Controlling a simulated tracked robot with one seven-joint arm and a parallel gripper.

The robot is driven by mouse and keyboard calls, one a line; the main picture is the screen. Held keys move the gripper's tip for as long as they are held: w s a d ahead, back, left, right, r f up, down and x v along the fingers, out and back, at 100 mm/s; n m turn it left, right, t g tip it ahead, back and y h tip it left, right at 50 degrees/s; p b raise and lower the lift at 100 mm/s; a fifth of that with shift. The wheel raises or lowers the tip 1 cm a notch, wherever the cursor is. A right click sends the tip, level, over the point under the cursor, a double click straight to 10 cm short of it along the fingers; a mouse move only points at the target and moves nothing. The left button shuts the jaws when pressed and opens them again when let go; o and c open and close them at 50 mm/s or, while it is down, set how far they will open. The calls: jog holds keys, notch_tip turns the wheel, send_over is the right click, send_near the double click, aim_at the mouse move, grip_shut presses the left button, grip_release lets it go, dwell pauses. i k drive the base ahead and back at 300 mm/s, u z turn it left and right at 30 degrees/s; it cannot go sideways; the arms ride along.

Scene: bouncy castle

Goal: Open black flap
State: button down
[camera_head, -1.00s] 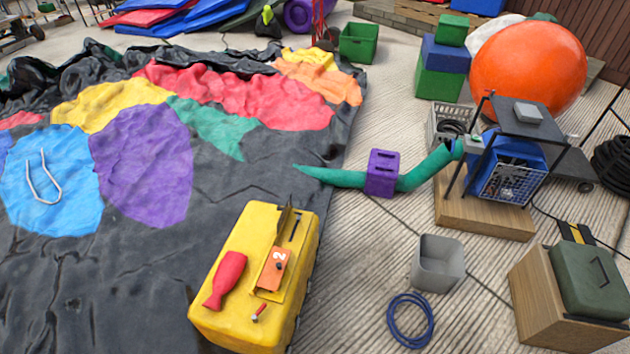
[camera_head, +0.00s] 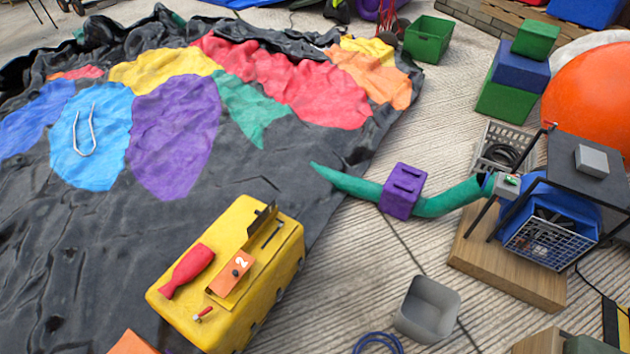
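A yellow padded block (camera_head: 222,300) stands on the black sheet at the lower middle. A yellow panel on its top carries a small dark plate (camera_head: 262,219), which looks like the black flap. The plate stands up at a tilt at the panel's far end; how it is hinged is too small to tell. An orange plate marked 2 (camera_head: 236,268) lies nearer on the same panel. A red bottle-shaped thing (camera_head: 187,270) lies left of it, and a small red-tipped piece (camera_head: 203,314) lies at the near end. My gripper is not in view.
The crumpled black sheet with coloured patches (camera_head: 75,240) covers the left. A green tube (camera_head: 445,201) runs through a purple block (camera_head: 402,191) to a blue blower (camera_head: 557,215). A grey bin (camera_head: 428,309) stands right of the yellow block. An orange piece (camera_head: 132,343) shows at the bottom edge.

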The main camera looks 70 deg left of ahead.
aim_at(262, 215)
jog(key=z, duration=0.4)
jog(key=i, duration=0.2)
jog(key=u, duration=3.3)
jog(key=i, duration=1)
jog(key=z, duration=0.15)
jog(key=k, duration=0.9)
jog(key=u, duration=0.2)
jog(key=i, duration=0.6)
jog(key=z, duration=0.05)
